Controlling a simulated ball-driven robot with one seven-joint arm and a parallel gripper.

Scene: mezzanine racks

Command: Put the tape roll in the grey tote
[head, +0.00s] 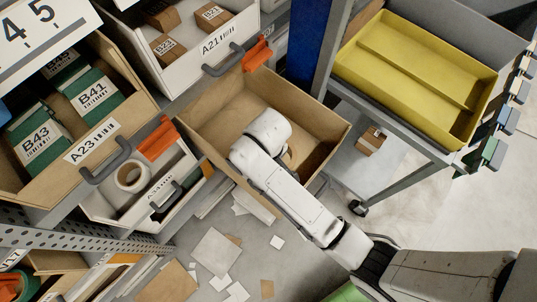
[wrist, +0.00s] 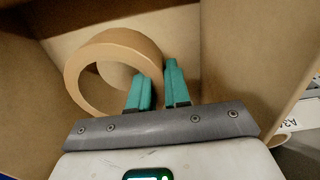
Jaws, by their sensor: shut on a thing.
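A tan tape roll (wrist: 130,48) is in a brown open-topped drawer (head: 205,125), with its ring opening toward the wrist camera. My gripper (wrist: 156,72) has teal fingers, one inside the ring and one outside it on the right, shut on the roll's wall. In the head view my white arm reaches into the drawer and hides the fingers; only a small tan part of the roll (head: 289,158) shows beside it. A grey open container (head: 440,25) stands behind the yellow tray at the upper right; I cannot tell if it is the grey tote.
A yellow tray (head: 385,50) sits on a wheeled cart right of the drawer. At left are bins of green boxes (head: 97,92), a white bin (head: 172,85) of cartons, and a whitish roll (head: 133,176) in another bin. Papers litter the floor.

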